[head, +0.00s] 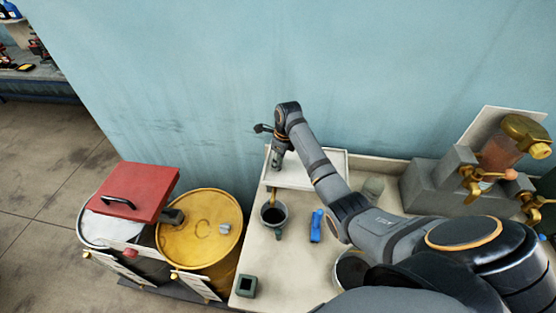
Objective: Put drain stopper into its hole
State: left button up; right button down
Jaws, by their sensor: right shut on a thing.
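My right gripper (277,160) points down over the left end of a shallow white tray (318,167) beside the wall. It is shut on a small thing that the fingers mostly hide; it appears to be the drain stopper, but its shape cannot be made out. A brass-coloured spout (271,196) comes out below the tray's front left edge, above a dark cup (273,214). The drain hole itself is hidden under the gripper, and I cannot tell whether the held thing touches the tray. My left gripper is not in view.
A blue tool (316,226) and a small dark green square block (246,286) lie on the bench (285,268). A yellow drum (200,229) and a red lid (132,192) stand left. Brass taps (474,183) and a grey stepped stand (424,188) are right.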

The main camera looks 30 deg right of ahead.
jog(key=shift+f, duration=0.2)
jog(key=c, duration=0.9)
grip_release()
notch_tip(320, 180, up, 12)
jog(key=s+d, duration=0.1)
jog(key=shift+s, duration=0.2)
jog(key=shift+f, duration=0.1)
